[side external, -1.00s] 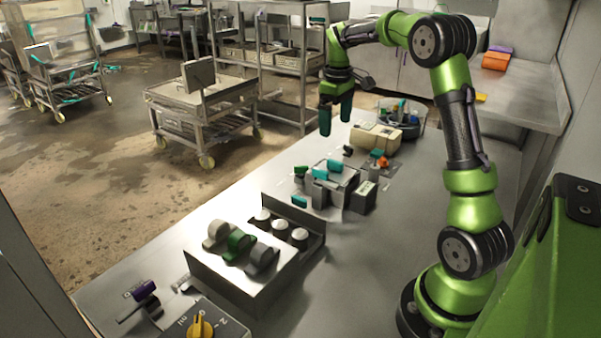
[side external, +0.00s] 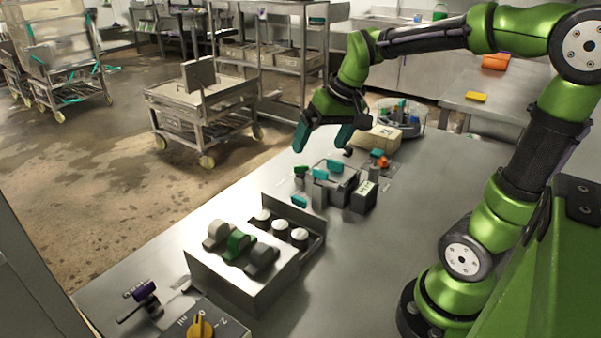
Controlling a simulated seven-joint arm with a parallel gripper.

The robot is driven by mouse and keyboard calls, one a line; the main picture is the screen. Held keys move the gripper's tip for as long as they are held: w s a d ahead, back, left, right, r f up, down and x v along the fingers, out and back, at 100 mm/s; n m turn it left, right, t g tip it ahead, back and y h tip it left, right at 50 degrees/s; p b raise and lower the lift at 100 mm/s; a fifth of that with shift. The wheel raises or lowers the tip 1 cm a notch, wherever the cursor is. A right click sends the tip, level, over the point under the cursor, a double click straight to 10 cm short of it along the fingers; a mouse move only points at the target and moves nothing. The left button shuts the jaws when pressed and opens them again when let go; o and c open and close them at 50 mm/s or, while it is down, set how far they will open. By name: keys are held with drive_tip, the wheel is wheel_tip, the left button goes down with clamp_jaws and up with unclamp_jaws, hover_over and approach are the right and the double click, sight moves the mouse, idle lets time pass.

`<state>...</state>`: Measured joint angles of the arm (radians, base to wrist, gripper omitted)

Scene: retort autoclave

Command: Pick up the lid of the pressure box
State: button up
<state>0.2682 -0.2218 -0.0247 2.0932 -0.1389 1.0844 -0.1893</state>
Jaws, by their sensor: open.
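The pressure box appears to be the small grey metal box (side external: 345,183) with teal clamps in the middle of the steel bench. Its lid (side external: 334,167) seems to be the top part with a teal piece on it; its exact outline is too small to tell. Teal clamps (side external: 320,174) and a green piece (side external: 301,171) sit around its left side. My gripper (side external: 321,145) is open and empty, pointing down above and slightly left of the box, with its teal-tipped fingers spread apart. It appears clear of the box.
A beige box (side external: 377,138) and a round clear bin (side external: 402,114) stand behind. A small dark block (side external: 364,196) stands right of the box. A steel housing with knobs (side external: 240,265) is in front. The bench (side external: 385,265) is bare at the right front.

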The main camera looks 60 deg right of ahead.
drive_tip(key=s+a+t, duration=0.1)
drive_tip(key=s+a, duration=0.2)
drive_tip(key=s+a+t+y, duration=0.1)
drive_tip(key=s+a, duration=0.1)
drive_tip(key=a, duration=0.1)
drive_tip(key=s+a+n, duration=0.1)
drive_tip(key=s+a, duration=0.2)
drive_tip(key=a, duration=0.1)
drive_tip(key=shift+s+f+t+y, duration=0.25)
drive_tip(key=shift+s+t+y, duration=0.05)
drive_tip(key=shift+s+t, duration=0.1)
drive_tip(key=shift+c, duration=0.2)
drive_tip(key=shift+a+r, duration=0.3)
drive_tip(key=shift+r, duration=0.05)
drive_tip(key=shift+c, duration=0.2)
